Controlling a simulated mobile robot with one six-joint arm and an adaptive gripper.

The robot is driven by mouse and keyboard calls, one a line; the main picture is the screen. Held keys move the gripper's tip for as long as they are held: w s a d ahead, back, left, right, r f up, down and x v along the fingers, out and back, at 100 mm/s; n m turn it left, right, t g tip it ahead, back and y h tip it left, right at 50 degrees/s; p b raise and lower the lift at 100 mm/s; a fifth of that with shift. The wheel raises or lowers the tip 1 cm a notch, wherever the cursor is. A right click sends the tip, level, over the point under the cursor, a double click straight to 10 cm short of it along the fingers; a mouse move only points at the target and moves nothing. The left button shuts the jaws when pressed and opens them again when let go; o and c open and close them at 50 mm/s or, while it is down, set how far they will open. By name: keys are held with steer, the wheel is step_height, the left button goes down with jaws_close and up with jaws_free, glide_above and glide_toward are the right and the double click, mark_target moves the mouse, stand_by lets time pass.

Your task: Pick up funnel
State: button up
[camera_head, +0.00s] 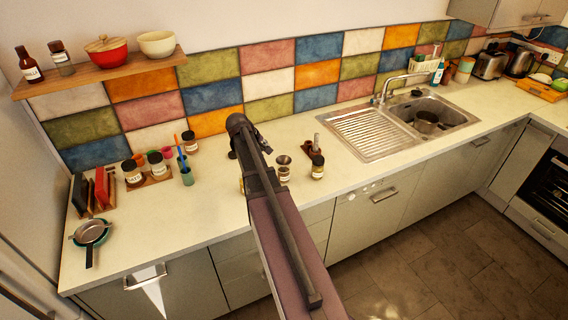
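A small dark grey, round-topped piece (283,160) is on the counter just right of my arm, at the top of or just behind a small labelled jar. It may be the funnel, but it is too small to tell for sure. My arm rises from the bottom middle and reaches over the counter, hiding a strip of it. My gripper does not show; it is out of sight behind my arm links. Whether it is near the grey piece cannot be seen.
Labelled jars (318,167) stand right of my arm, before a sink (428,116). Spice jars (132,172) and a green cup (187,176) with brushes stand left. A strainer (90,232) lies at the counter's left end. A wooden shelf (110,72) hangs above. The counter front is mostly clear.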

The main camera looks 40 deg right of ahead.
steer(key=shift+f, duration=0.1)
steer(key=b, duration=0.5)
glide_toward(280, 165)
steer(key=shift+b+x, duration=1.15)
steer(key=shift+x, duration=0.05)
steer(key=shift+s+f, duration=0.1)
steer(key=shift+b+x, duration=2.15)
steer(key=shift+x, duration=0.4)
steer(key=shift+s+d, duration=0.1)
steer(key=shift+s, duration=0.05)
jaws_close()
